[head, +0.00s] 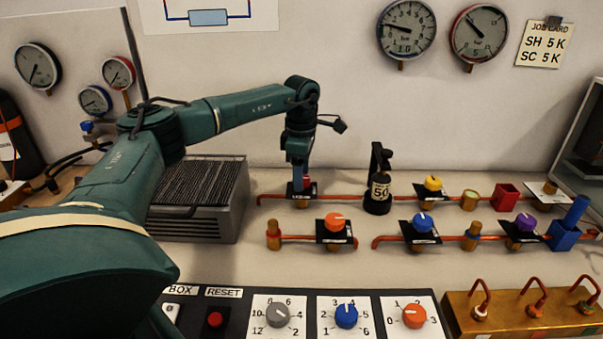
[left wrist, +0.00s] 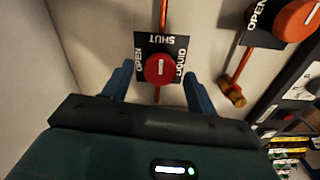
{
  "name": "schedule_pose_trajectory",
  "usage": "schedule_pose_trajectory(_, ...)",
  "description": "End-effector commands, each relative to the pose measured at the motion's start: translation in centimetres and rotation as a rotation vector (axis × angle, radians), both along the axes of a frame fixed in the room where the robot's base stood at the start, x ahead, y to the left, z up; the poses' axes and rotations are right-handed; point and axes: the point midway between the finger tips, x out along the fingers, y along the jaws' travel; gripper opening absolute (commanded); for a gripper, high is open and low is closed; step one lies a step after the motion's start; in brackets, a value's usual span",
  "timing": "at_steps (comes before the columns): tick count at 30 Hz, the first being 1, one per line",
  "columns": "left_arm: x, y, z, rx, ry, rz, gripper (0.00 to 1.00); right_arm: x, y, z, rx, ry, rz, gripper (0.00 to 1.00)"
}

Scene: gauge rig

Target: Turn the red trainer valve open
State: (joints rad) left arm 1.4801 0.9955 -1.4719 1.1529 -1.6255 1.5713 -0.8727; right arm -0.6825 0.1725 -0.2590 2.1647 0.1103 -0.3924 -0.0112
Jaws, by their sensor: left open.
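The red valve knob (left wrist: 153,70) sits on a black plate (left wrist: 180,43) lettered OPEN, SHUT and LIQUID. Its short white mark appears to run up and down in the left wrist view, in line with SHUT. My left gripper (left wrist: 160,74) is open, its two blue fingers apart on either side of the knob. In the head view my left gripper (head: 300,180) points down over the plate (head: 313,191) and mostly hides the knob. My right gripper is not in view.
An orange knob (head: 335,220) stands close in front, with a brass fitting (head: 273,235) to its left. A black 50-marked fitting (head: 380,190) stands to the right. A grey finned box (head: 195,205) is on the left. A control panel (head: 250,330) lies along the front.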

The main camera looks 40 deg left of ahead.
Motion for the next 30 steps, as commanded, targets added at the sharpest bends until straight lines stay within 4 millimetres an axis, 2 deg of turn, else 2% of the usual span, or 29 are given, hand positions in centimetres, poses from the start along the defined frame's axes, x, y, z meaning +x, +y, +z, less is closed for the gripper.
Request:
schedule_pose_trajectory(10, -0.01, -0.03, -0.46, -0.001, 0.001, 0.0, 0.58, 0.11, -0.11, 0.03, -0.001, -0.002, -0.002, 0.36)
schedule_pose_trajectory(26, 0.0, -0.04, -0.42, -0.001, 0.001, -0.001, 0.14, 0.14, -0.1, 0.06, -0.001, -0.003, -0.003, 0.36)
schedule_pose_trajectory(30, 0.0, -0.05, -0.39, -0.001, 0.001, 0.003, 0.13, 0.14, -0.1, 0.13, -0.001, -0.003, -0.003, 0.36)
